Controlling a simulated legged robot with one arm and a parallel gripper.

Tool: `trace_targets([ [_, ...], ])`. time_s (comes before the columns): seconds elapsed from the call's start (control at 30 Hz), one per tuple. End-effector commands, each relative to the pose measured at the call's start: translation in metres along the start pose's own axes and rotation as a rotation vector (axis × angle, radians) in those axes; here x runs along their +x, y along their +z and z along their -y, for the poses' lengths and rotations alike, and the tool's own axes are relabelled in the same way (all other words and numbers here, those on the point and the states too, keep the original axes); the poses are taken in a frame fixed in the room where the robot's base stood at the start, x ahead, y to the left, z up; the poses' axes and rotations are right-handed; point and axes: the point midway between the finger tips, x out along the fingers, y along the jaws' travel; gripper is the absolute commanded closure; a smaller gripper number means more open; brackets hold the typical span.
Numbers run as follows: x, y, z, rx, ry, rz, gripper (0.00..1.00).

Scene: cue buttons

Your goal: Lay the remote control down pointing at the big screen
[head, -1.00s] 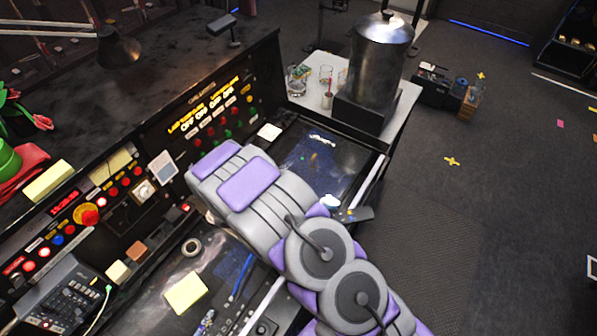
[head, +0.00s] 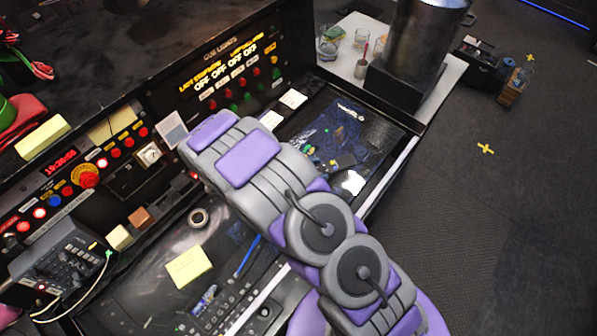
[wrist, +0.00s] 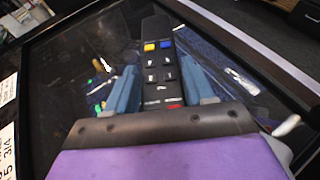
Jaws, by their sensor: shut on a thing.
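The remote control (wrist: 159,62) is dark and long, with yellow and blue buttons toward its far end and a red one near my gripper. In the wrist view it lies between the two blue fingers of my gripper (wrist: 158,78), which is shut on it. Its near end is hidden behind my gripper's body. In the head view my arm hides the gripper, and I cannot clearly make out the remote. A dark glossy screen-like panel (head: 372,125) is set into the desk beyond my arm; I cannot tell whether it is the big screen. The panel also fills much of the wrist view (wrist: 70,65).
A large metal urn (head: 425,45) stands on a white side table (head: 345,35) with glasses. The button console (head: 225,85) rises behind the desk. A yellow note (head: 188,267) and a tape roll (head: 198,217) lie left of my arm. Open floor lies right.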

Motion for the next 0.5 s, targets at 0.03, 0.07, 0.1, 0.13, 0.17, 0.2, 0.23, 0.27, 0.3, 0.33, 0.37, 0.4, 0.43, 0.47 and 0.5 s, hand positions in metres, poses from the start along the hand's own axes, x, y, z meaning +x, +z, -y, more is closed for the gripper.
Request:
trace_targets([
  [0.03,-0.008,-0.005,-0.007,0.004,0.004,-0.002,0.81],
  [0.07,-0.012,-0.008,-0.011,0.002,0.004,-0.001,0.81],
  [0.1,-0.016,-0.011,-0.014,0.000,0.001,-0.001,0.81],
  [0.13,-0.020,-0.013,-0.016,0.000,0.001,-0.001,0.81],
  [0.17,-0.023,-0.015,-0.019,-0.001,0.002,0.000,0.81],
  [0.2,-0.027,-0.017,-0.022,-0.001,0.001,0.002,0.81],
  [0.23,-0.029,-0.018,-0.024,-0.001,0.001,0.004,0.81],
  [0.27,-0.031,-0.018,-0.025,-0.001,0.000,0.006,0.81],
  [0.3,-0.033,-0.019,-0.026,-0.003,-0.001,0.007,0.81],
  [0.33,-0.034,-0.020,-0.027,-0.004,-0.002,0.008,0.81],
  [0.37,-0.035,-0.020,-0.028,-0.004,-0.002,0.008,0.81],
  [0.4,-0.036,-0.021,-0.029,-0.004,-0.002,0.008,0.81],
  [0.43,-0.037,-0.022,-0.030,-0.003,-0.001,0.007,0.81],
  [0.47,-0.039,-0.023,-0.032,-0.003,-0.001,0.007,0.81],
  [0.5,-0.037,-0.029,-0.031,-0.005,-0.001,0.007,0.81],
])
